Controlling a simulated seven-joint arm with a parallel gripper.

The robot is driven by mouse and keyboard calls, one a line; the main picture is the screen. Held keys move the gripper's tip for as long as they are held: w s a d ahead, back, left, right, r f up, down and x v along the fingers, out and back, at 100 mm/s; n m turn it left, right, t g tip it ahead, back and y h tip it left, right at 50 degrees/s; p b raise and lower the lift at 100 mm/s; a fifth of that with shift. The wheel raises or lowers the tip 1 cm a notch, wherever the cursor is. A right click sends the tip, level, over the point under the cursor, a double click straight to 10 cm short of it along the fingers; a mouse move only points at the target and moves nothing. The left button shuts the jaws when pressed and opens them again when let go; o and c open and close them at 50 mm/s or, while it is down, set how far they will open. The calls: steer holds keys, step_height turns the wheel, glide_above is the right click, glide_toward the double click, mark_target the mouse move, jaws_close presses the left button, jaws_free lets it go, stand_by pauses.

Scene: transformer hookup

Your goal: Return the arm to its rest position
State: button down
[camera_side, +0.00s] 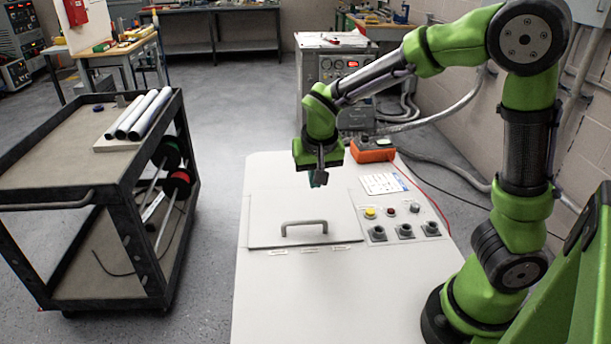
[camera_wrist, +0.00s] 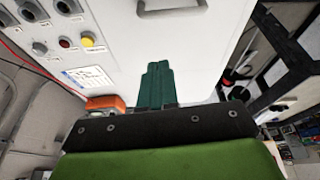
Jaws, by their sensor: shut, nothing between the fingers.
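My gripper (camera_side: 318,180) hangs pointing down above the far part of the white cabinet top (camera_side: 285,290), behind the lid with the grey handle (camera_side: 304,224). Its dark green fingers (camera_wrist: 155,82) are together and empty in the wrist view. My green arm is bent, rising from its base at the right and reaching left over the cabinet. The lid lies flat and closed on the cabinet.
The cabinet's panel has a yellow button (camera_side: 370,212), a red button (camera_side: 391,211) and several dark sockets (camera_side: 404,230). An orange meter (camera_side: 371,150) with a red cable sits close to the gripper's right. A black cart (camera_side: 75,197) with white tubes stands left. Air above the lid is clear.

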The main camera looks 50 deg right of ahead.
steer(key=s+a+r+n+t+y, duration=0.2)
steer(key=s+a+r, duration=0.1)
steer(key=s+r, duration=0.2)
steer(key=s+a+r+n+t+y, duration=0.1)
steer(key=s+a+r+t+y, duration=0.1)
steer(key=s+r, duration=0.3)
steer(key=shift+s+a+n+y, duration=0.35)
steer(key=shift+s+a, duration=0.25)
steer(key=shift+s, duration=1.8)
steer(key=shift+r, duration=0.1)
